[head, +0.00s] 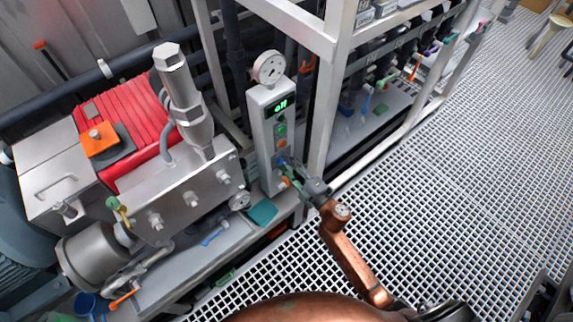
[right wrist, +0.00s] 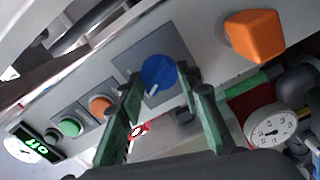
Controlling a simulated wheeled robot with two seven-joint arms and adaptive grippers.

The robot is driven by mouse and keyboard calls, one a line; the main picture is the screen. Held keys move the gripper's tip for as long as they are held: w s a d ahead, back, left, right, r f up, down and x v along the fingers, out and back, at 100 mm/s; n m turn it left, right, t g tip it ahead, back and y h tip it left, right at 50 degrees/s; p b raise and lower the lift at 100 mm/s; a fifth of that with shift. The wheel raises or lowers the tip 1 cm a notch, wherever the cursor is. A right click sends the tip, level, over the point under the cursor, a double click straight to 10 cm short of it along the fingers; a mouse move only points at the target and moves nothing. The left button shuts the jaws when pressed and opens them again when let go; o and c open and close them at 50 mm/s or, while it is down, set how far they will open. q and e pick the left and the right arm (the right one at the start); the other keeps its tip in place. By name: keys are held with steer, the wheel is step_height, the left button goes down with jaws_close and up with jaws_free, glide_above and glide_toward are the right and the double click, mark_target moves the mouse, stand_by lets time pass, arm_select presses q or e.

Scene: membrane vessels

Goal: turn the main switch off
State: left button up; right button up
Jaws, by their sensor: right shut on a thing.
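The grey control box (head: 268,110) stands upright beside the machine, with a green display (head: 281,106) reading "off". On its front is a blue rotary knob (right wrist: 158,74) on a square grey plate, which looks like the main switch; its white mark points down and left in the right wrist view. My right gripper (head: 288,172) is at the front of the box. In the right wrist view its green fingers (right wrist: 162,84) are closed on both sides of the blue knob. No label on the knob is readable. My left gripper is not in view.
An orange knob (right wrist: 255,36) sits beside the blue one on the panel. A green button (right wrist: 70,127) and an orange button (right wrist: 99,105) lie on its other side. A pressure gauge (head: 269,67) tops the box. White frame posts (head: 325,100) stand close right. The grating floor (head: 450,200) is open.

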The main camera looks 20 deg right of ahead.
steer(key=shift+n, duration=0.3)
steer(key=o, duration=1.2)
steer(key=shift+c, duration=0.2)
steer(key=v, duration=1.2)
